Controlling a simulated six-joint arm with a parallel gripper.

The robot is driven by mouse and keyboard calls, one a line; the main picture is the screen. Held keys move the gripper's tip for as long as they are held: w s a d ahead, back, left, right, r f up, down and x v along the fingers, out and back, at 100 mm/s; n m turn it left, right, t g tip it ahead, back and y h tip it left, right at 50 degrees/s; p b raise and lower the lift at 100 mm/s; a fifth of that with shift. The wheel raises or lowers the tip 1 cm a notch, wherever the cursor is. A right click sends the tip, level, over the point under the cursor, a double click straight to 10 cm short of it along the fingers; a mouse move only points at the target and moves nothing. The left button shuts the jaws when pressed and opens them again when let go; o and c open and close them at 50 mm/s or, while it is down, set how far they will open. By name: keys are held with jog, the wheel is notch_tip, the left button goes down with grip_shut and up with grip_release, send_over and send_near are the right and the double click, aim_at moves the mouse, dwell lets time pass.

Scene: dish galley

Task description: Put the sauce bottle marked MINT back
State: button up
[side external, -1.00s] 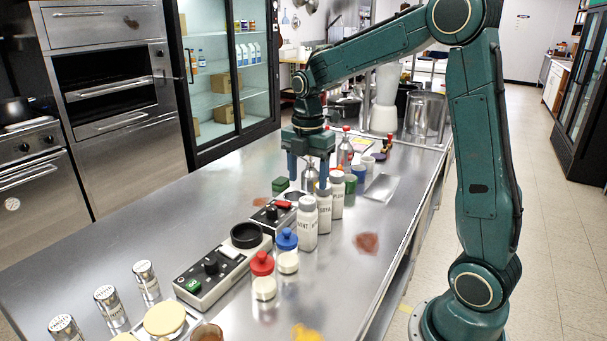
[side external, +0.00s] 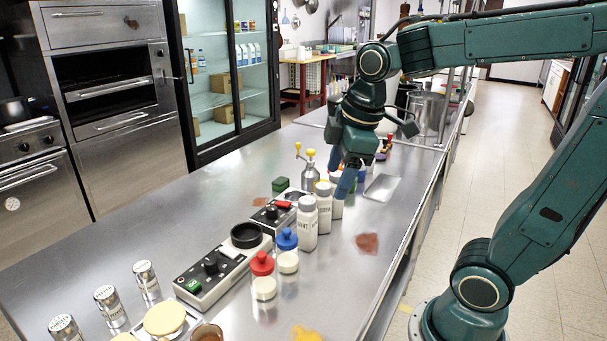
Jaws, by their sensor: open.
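Three white sauce bottles with pale caps stand upright in a row on the steel counter. The middle bottle (side external: 323,212) has a label too small to read surely, and the back bottle (side external: 336,207) is partly covered by my gripper. My gripper (side external: 341,174) is open, tilted down from the right, with its blue fingers beside the top of the back bottle. I cannot tell whether a finger touches that bottle. No bottle is seen lifted.
A black and white control unit (side external: 215,270), red-capped jar (side external: 263,275) and blue-capped jar (side external: 287,252) are nearer. Metal shakers (side external: 146,282) stand front left. The counter's left side is clear.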

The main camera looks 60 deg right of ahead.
jog(key=s+a+m+t, duration=0.2)
jog(key=s+a+m, duration=0.1)
jog(key=s+m, duration=0.4)
jog(key=shift+s+a+f+m, duration=0.2)
jog(key=shift+s+f+m, duration=0.15)
jog(key=shift+s, duration=0.5)
